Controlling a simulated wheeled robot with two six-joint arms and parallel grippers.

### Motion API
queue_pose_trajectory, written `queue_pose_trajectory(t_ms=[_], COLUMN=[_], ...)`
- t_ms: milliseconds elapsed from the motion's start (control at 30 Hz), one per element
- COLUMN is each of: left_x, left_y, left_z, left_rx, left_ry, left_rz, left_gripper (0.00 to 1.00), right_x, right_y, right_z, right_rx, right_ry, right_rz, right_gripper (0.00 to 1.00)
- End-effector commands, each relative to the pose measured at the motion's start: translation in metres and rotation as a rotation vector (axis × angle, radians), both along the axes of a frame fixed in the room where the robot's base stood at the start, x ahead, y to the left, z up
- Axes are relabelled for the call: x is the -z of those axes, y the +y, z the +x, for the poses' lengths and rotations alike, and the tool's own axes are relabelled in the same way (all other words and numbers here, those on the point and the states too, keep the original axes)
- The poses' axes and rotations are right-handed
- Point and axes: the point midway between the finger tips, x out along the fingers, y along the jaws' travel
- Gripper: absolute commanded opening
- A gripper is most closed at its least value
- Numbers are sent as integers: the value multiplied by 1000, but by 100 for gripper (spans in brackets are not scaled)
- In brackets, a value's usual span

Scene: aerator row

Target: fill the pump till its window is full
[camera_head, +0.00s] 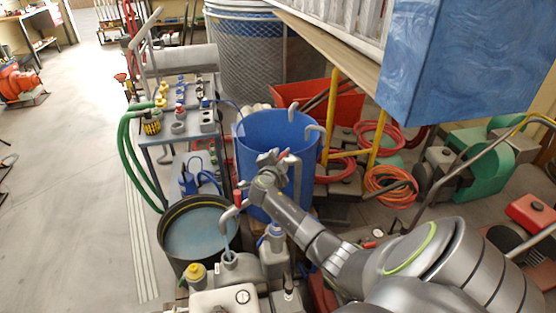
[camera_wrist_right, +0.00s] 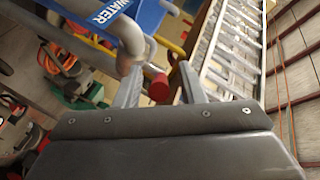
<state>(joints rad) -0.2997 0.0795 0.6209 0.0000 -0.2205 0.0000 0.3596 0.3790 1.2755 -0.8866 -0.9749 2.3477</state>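The grey pump (camera_head: 222,300) stands at the bottom of the head view, with a yellow cap, a blue-topped part and a small round dial. I cannot make out the fill level of a window. The blue water barrel (camera_head: 252,140) stands behind it, and its "WATER" label shows in the right wrist view (camera_wrist_right: 112,14). A grey pipe (camera_wrist_right: 130,40) curves in front of the barrel, near a red-ended handle (camera_wrist_right: 158,87). My right gripper (camera_head: 268,160) is at the barrel's front. Its fingers (camera_wrist_right: 160,82) are apart, with the red end between or just beyond them; contact is unclear. My left gripper is out of view.
A dark tub of bluish liquid (camera_head: 195,232) stands left of the pump. Orange hose coils (camera_head: 391,187) and yellow posts stand to the right.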

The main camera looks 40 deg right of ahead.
Motion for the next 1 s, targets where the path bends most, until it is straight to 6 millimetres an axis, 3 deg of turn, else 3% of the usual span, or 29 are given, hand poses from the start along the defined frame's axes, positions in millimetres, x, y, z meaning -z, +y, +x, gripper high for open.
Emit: queue_pose_trajectory(t_ms=[67,367,767,1000], left_x=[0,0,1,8], left_y=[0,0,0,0], left_z=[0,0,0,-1], left_rx=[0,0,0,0], left_ry=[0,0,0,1], left_rz=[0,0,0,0], left_gripper=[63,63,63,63], right_x=[0,0,1,2], right_y=[0,0,0,-3], right_z=[0,0,-1,-9], right_rx=[0,0,-17,-120], right_ry=[0,0,-1,1], right_rz=[0,0,0,-1], right_gripper=[36,0,0,0])
